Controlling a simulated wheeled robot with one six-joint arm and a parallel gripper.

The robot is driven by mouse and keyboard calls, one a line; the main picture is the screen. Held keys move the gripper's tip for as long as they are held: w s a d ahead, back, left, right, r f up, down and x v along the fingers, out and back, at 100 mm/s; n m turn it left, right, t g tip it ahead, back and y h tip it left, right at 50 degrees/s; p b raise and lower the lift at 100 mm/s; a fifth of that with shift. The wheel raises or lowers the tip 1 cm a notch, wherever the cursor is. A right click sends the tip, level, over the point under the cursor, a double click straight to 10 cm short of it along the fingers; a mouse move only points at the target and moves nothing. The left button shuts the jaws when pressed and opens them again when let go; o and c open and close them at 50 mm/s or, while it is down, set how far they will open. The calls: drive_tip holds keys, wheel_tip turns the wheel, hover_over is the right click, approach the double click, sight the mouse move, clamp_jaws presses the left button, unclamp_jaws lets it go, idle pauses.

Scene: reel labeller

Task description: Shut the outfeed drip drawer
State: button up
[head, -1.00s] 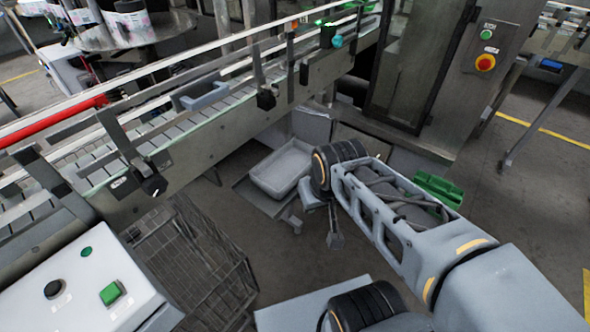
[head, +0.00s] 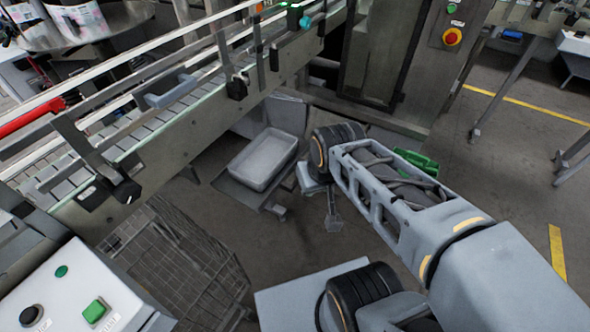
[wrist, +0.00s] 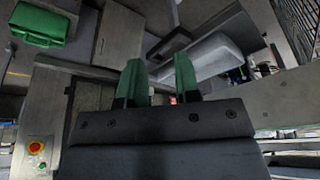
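The outfeed drip drawer (head: 232,188) sticks out from beneath the conveyor near the floor, with a pale grey tray (head: 263,160) on it. A small grey handle (head: 276,210) is at its front. In the wrist view the pale tray (wrist: 208,56) shows beyond the fingers, with a dark bar (wrist: 168,43) beside it. My gripper (head: 333,222) hangs to the right of the drawer front, apart from it. In the wrist view my gripper (wrist: 159,78) has two green fingers spread apart with nothing between them. The wrist partly blocks the view behind the drawer's right side.
A wire basket (head: 175,265) stands left of the drawer. A green case (head: 416,161) lies on the floor behind my arm. The conveyor (head: 175,140) runs above the drawer, and a metal cabinet (head: 378,60) stands behind. The floor in front of the drawer is clear.

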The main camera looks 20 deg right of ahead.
drive_tip(key=shift+f, duration=0.1)
drive_tip(key=shift+c, duration=0.6)
drive_tip(key=d+f+m+b, duration=0.1)
drive_tip(key=d+f+b, duration=0.1)
drive_tip(key=f, duration=0.2)
drive_tip(key=d+f+m+g+b, duration=0.1)
drive_tip(key=d+f+b, duration=0.1)
drive_tip(key=f+b, duration=0.1)
drive_tip(key=d+f+m+g+b, duration=0.1)
drive_tip(key=d+f+m+b, duration=0.1)
drive_tip(key=f, duration=0.3)
drive_tip(key=shift+w+d+b, duration=0.25)
drive_tip(key=shift+d+b, duration=0.15)
drive_tip(key=shift+b, duration=0.3)
clamp_jaws()
drive_tip(key=m+t+y+b, duration=1.1)
drive_tip(key=m+t+y, duration=0.1)
drive_tip(key=m, duration=1.1)
approach(307, 149)
drive_tip(key=shift+m, duration=0.3)
drive_tip(key=b+x, duration=0.1)
drive_tip(key=x, duration=0.6)
drive_tip(key=shift+w+a+f+b, duration=0.1)
drive_tip(key=shift+w+f+b, duration=0.1)
drive_tip(key=shift+w+b, duration=0.15)
